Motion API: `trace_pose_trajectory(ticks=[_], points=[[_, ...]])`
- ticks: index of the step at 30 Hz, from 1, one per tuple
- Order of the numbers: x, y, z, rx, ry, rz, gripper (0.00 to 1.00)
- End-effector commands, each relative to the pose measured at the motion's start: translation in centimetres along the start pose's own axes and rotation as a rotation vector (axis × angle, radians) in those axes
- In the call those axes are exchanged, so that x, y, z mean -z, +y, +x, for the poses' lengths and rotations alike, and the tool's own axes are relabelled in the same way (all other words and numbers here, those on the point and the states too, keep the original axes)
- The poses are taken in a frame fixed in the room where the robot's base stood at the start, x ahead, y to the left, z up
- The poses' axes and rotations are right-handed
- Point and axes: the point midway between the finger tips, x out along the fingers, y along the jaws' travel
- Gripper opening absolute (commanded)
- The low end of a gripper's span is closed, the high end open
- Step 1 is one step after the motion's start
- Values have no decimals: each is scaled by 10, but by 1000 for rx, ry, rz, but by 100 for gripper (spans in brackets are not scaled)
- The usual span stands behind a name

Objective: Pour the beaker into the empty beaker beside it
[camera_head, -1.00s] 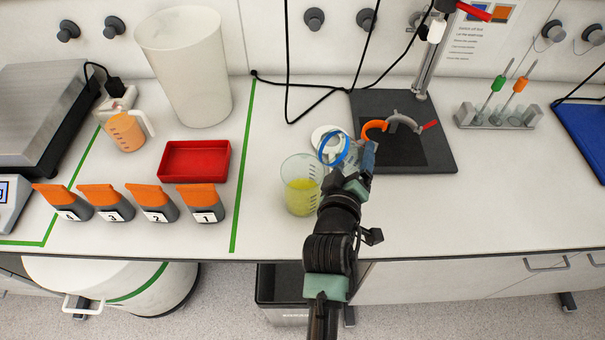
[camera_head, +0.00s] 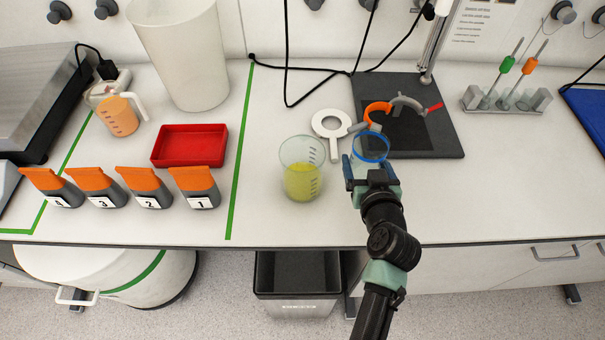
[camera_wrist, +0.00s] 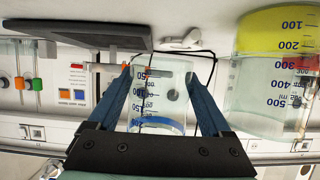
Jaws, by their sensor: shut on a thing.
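My gripper (camera_head: 369,180) is shut on a small clear beaker with a blue rim (camera_head: 371,148). It also shows between my fingers in the wrist view (camera_wrist: 160,90), where the picture is upside down. It looks upright, and I see no coloured liquid in it. I cannot tell whether its base touches the bench. A larger clear beaker (camera_head: 302,168) stands upright on the bench to the left, apart from it. It holds yellow liquid, which also shows in the wrist view (camera_wrist: 275,30).
A white ring with a handle (camera_head: 331,124) lies behind the beakers. A dark stand base (camera_head: 440,140) with an orange clamp is behind my gripper. A red tray (camera_head: 190,146) and several numbered orange-topped containers (camera_head: 195,188) are left. Bench at right front is clear.

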Motion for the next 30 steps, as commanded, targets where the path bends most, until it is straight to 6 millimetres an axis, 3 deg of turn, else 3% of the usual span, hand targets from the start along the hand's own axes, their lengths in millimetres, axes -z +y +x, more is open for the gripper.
trace_pose_trajectory(ticks=[5,16,30], points=[[5,5,-2,-3,2,-2,0],[28,38,-11,-4,2,-2,0],[29,40,-12,-2,0,-3,0]])
